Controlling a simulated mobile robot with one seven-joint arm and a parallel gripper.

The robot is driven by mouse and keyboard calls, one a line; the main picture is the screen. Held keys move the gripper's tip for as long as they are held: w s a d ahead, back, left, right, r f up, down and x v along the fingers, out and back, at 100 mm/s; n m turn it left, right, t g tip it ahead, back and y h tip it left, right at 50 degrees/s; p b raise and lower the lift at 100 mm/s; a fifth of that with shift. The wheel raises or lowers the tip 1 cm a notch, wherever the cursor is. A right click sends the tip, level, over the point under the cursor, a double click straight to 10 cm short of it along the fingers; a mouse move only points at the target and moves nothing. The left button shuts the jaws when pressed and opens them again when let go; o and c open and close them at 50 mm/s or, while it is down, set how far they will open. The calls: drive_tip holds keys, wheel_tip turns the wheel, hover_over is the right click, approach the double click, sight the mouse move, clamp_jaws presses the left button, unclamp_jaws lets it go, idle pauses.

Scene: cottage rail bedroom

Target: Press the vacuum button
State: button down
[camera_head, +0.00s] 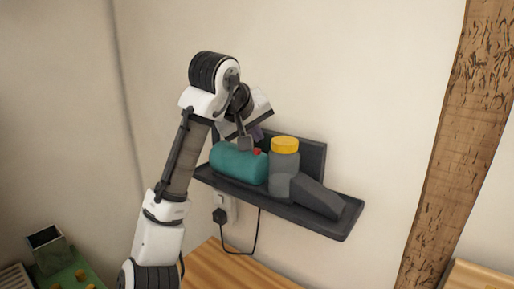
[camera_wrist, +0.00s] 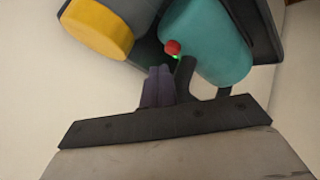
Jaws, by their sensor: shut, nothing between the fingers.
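The vacuum has a teal body (camera_head: 238,164), a grey part with a yellow cap (camera_head: 285,145), and a dark grey nozzle on the right. It lies on a dark wall shelf (camera_head: 334,229). My gripper (camera_head: 245,144) is shut and empty, just left of the button in the head view. In the wrist view its fingertips (camera_wrist: 172,66) are just below the button. I cannot tell whether they touch it.
The shelf has a raised back panel against a pale wall. A black plug (camera_head: 219,215) with a cable is in the socket below. A wooden surface (camera_head: 238,268) lies underneath, and a rough wooden post (camera_head: 459,140) stands at the right. The wall above the shelf is clear.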

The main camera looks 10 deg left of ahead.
sight(255, 156)
wheel_tip(255, 156, up, 6)
drive_tip(key=p, duration=0.5)
drive_tip(key=shift+f, duration=0.1)
